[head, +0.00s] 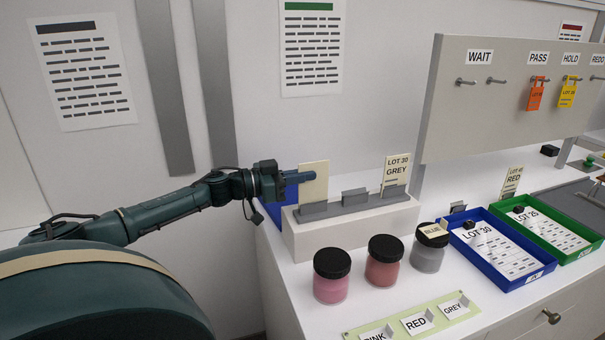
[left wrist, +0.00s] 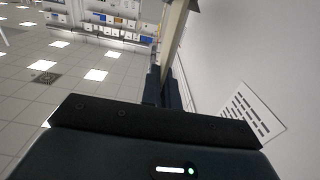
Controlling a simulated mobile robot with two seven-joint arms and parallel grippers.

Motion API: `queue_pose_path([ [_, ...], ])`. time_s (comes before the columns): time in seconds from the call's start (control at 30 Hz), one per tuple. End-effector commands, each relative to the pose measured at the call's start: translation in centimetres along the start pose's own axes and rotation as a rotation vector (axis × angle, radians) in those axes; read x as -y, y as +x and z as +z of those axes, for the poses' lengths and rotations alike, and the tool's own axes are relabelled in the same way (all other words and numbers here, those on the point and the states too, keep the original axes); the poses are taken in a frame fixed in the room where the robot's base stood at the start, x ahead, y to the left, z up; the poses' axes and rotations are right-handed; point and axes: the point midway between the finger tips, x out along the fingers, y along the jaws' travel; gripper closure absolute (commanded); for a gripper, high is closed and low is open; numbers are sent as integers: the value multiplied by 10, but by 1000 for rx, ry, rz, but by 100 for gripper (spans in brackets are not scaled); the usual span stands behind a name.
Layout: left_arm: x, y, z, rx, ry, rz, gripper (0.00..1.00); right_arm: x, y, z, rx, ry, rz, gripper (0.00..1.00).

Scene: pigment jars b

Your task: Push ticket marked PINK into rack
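My left gripper (head: 305,177) reaches in from the left and is shut on a cream ticket (head: 313,184). The ticket stands upright at the left holder of the grey rack (head: 375,201); its visible face shows no readable marking. Its lower edge is at the holder, but I cannot tell how deep it sits. In the left wrist view the ticket (left wrist: 175,40) shows edge-on between the fingers. The rack's middle holder is empty. My right gripper is not in view.
A white block (head: 350,235) carries the rack. Pink (head: 331,288), red (head: 382,272) and grey (head: 427,259) jars stand in front, a small ticket on the grey one's lid. Blue (head: 540,277) and green (head: 590,255) trays lie right. A hook board (head: 510,120) rises behind.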

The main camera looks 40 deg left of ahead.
Motion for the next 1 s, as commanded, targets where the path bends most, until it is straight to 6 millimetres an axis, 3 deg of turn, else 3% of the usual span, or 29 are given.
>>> queue_pose_path([
  [0.5,0,0,16,-2,0,1,100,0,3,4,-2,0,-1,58],
  [0.8,0,0,15,-1,0,0,100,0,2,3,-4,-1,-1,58],
  [1.0,0,0,15,-1,0,0,83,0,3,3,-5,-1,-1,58],
])
